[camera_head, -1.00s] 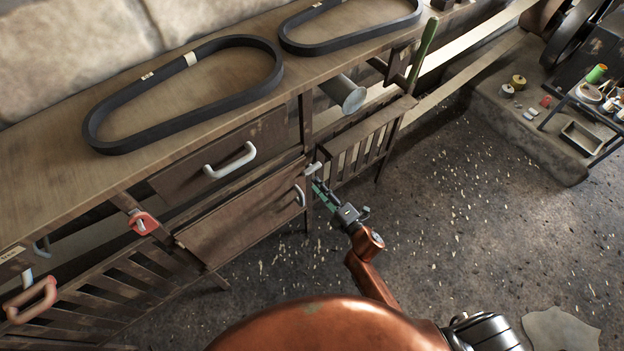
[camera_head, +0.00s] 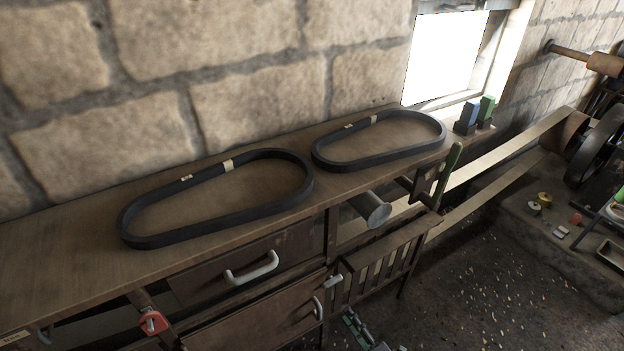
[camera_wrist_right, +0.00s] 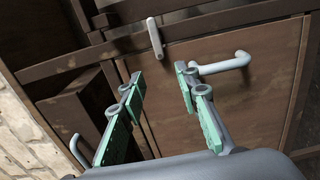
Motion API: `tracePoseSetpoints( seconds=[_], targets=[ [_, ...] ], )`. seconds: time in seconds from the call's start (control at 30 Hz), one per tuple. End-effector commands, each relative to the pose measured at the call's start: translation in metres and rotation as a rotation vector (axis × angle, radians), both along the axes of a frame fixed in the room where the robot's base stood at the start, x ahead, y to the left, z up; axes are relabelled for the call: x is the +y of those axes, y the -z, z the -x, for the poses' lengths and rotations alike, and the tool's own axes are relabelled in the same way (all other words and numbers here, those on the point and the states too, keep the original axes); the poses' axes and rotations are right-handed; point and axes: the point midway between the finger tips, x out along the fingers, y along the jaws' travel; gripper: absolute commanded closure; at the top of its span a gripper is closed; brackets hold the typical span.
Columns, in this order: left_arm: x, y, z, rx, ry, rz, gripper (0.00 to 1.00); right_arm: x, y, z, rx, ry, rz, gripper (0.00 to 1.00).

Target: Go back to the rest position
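My right gripper (camera_head: 352,328) shows only in part at the bottom edge of the head view, in front of the wooden workbench (camera_head: 60,270). In the right wrist view its two green-padded fingers (camera_wrist_right: 162,95) stand apart with nothing between them. They point toward a brown cabinet front with a grey bar handle (camera_wrist_right: 222,66) and a small grey lever (camera_wrist_right: 155,38). I cannot tell whether a finger touches the front. Most of my right arm is out of the head view. My left gripper is in neither view.
Two black belts (camera_head: 135,240) (camera_head: 325,162) lie on the benchtop. A drawer handle (camera_head: 250,268), a red handle (camera_head: 152,321), a grey cylinder (camera_head: 377,213) and a green lever (camera_head: 449,172) are at the bench front. Floor (camera_head: 490,270) is open at right.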

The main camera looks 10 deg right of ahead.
Motion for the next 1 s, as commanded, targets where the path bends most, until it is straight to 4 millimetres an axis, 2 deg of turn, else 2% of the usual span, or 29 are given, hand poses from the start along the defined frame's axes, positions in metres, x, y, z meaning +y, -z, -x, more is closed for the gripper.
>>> tracePoseSetpoints(
  seconds=[0.13, 0.23, 0.37, 0.4, 0.47, 0.5, 0.57, 0.6, 0.67, 0.7, 0.87, 1.0],
  targets=[
    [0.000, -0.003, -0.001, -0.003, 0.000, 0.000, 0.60, -0.004, 0.010, 0.002, 0.033, 0.012, -0.020, 0.70],
    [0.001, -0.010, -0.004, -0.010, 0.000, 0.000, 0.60, -0.014, 0.043, 0.009, 0.130, 0.050, -0.086, 0.70],
    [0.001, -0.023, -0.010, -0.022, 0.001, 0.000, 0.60, -0.038, 0.116, 0.037, 0.343, 0.151, -0.229, 0.70],
    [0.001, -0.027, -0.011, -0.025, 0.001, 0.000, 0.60, -0.045, 0.141, 0.050, 0.415, 0.190, -0.278, 0.70],
    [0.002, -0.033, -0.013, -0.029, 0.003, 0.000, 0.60, -0.056, 0.177, 0.073, 0.519, 0.254, -0.348, 0.70],
    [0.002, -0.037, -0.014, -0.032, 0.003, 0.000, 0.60, -0.063, 0.201, 0.090, 0.586, 0.298, -0.393, 0.70],
    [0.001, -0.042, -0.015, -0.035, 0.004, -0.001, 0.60, -0.073, 0.233, 0.118, 0.681, 0.366, -0.455, 0.70],
    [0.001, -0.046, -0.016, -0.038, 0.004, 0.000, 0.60, -0.079, 0.254, 0.138, 0.743, 0.413, -0.496, 0.70],
    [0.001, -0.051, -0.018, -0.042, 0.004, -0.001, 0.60, -0.087, 0.283, 0.171, 0.831, 0.488, -0.554, 0.70],
    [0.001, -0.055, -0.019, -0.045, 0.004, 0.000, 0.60, -0.092, 0.301, 0.195, 0.889, 0.540, -0.589, 0.70],
    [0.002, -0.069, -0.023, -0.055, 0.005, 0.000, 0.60, -0.107, 0.359, 0.295, 1.095, 0.758, -0.719, 0.70],
    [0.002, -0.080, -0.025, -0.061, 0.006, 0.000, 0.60, -0.116, 0.392, 0.392, 1.250, 0.967, -0.812, 0.70]
  ],
)
